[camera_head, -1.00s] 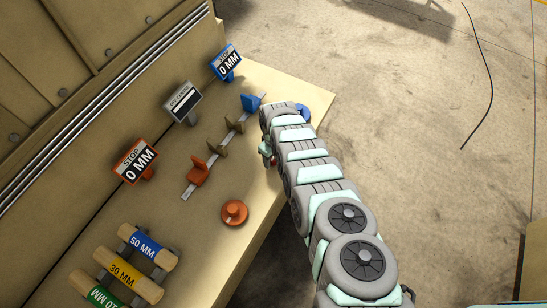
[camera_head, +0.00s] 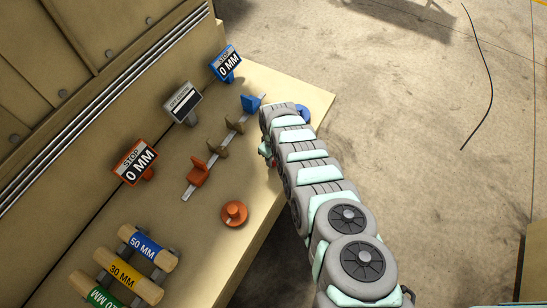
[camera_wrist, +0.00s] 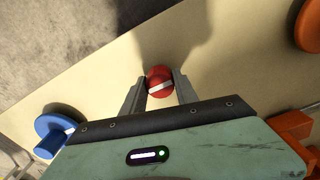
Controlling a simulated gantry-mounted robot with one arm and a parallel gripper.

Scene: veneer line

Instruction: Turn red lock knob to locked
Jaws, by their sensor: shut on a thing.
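The red lock knob (camera_wrist: 160,83) is round with a white stripe across its top. In the wrist view it sits between the two fingers of my gripper (camera_wrist: 159,80), which is shut on it. The stripe lies slightly tilted, its right end a little higher. In the head view my gripper (camera_head: 268,153) is at the right part of the bench, and my arm hides nearly all of the red knob. Any lock markings cannot be made out.
A blue knob (camera_wrist: 58,130) is to the left and an orange knob (camera_wrist: 308,25) to the upper right in the wrist view. In the head view, orange (camera_head: 198,173) and blue (camera_head: 250,103) stops stand on a rail, with display signs (camera_head: 182,103) behind. Labelled rollers (camera_head: 145,245) lie lower left.

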